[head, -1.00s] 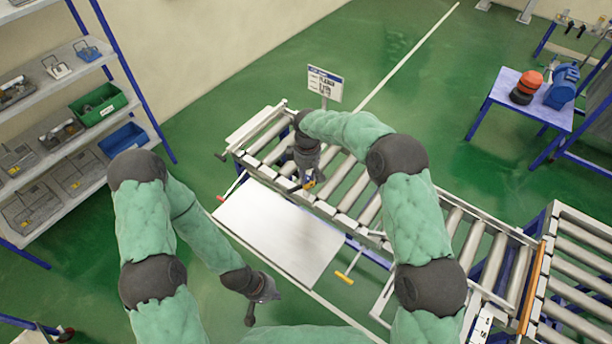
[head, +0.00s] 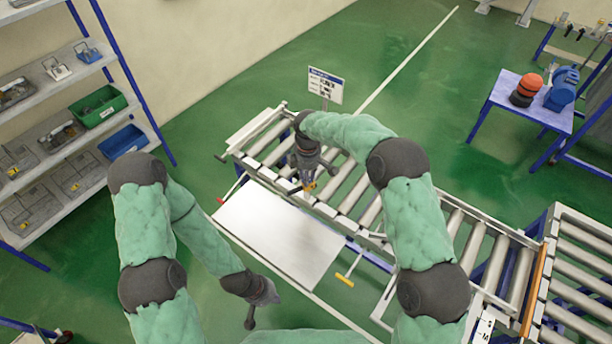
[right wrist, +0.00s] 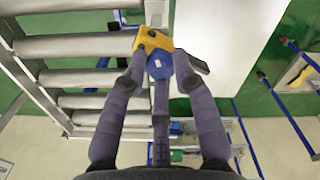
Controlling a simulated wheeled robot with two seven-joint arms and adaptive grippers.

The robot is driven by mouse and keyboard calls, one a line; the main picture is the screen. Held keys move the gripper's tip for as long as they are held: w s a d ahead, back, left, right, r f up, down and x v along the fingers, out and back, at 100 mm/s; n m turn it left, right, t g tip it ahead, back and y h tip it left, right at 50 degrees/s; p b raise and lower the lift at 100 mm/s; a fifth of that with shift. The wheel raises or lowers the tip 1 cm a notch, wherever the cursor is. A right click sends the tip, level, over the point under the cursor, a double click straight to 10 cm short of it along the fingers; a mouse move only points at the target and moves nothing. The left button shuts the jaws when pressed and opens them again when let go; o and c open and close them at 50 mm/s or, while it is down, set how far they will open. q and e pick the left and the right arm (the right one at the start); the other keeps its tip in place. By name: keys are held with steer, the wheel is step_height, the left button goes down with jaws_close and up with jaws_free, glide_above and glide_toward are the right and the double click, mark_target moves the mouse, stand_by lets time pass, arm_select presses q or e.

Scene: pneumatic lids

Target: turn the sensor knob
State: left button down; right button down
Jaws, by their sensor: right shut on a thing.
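The sensor (right wrist: 152,38) has a yellow body at the side of the roller conveyor. In the right wrist view its blue knob (right wrist: 159,66), with a small white mark, sits between my fingers. My right gripper (right wrist: 165,72) is shut on the knob, with fingers on both sides and one behind it. In the head view my right gripper (head: 307,182) is at the conveyor's near side, and a bit of yellow sensor shows at its tips. My left gripper (head: 262,310) is empty, with its fingers apart, low in front of the white panel.
The roller conveyor (head: 345,200) runs to the lower right. A white panel (head: 280,235) lies along its near side, with a yellow-ended handle (head: 345,280) beyond. A sign (head: 325,85) stands behind. Shelves (head: 70,130) are at the left, a small table (head: 510,95) at the right.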

mark_target(310, 180)
steer(key=shift+s+d+f, duration=0.25)
steer(key=shift+d+f, duration=0.05)
steer(key=shift+f, duration=0.05)
steer(key=c, duration=1)
jaws_free()
steer(key=shift+w+d+r, duration=0.1)
steer(key=shift+d+r, duration=0.05)
steer(key=shift+d, duration=0.05)
steer(key=shift+w+a+r, duration=0.1)
steer(key=shift+a+r, duration=0.15)
steer(key=shift+r, duration=0.25)
steer(key=r, duration=1.1)
steer(key=shift+d, duration=0.3)
